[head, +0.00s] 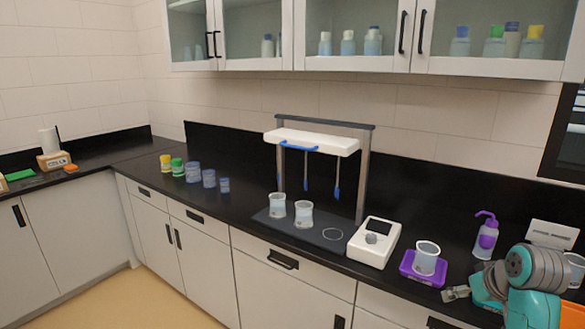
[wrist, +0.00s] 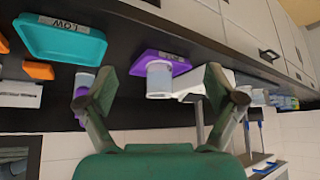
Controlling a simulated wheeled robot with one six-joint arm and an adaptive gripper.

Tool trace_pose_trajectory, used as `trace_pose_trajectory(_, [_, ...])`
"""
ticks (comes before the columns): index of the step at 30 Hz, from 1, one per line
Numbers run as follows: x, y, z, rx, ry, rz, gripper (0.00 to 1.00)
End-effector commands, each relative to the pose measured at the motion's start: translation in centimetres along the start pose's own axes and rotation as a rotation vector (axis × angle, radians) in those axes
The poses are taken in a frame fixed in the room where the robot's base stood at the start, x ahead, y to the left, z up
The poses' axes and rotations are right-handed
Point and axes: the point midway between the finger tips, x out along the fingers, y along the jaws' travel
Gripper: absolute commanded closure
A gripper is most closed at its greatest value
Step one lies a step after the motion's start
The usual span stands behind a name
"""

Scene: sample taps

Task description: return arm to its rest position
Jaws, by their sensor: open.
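My gripper (head: 456,293) is at the lower right of the head view, over the front part of the dark counter (head: 130,167) and just right of the purple tray. In the wrist view, the two fingers of my gripper (wrist: 159,85) are spread apart with nothing held between them. A clear cup (head: 426,258) stands on the purple tray (head: 421,280); in the wrist view the cup (wrist: 159,79) shows beyond the gap between the fingers. My arm covers part of the counter at the right.
A white device (head: 374,242) stands left of the purple tray. A purple wash bottle (head: 486,236) stands behind my arm. A teal tray (wrist: 62,40) shows in the wrist view. Wall cabinets (head: 350,62) hang above.

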Motion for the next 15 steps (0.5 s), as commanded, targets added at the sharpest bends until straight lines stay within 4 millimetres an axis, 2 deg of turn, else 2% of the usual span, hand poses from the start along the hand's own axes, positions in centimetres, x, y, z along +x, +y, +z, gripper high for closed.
trace_pose_trajectory(10, [4.1, -2.2, 3.8, 0.016, 0.042, 0.003, 0.08])
trace_pose_trajectory(15, [6.9, -4.2, 7.3, 0.030, 0.078, 0.006, 0.08])
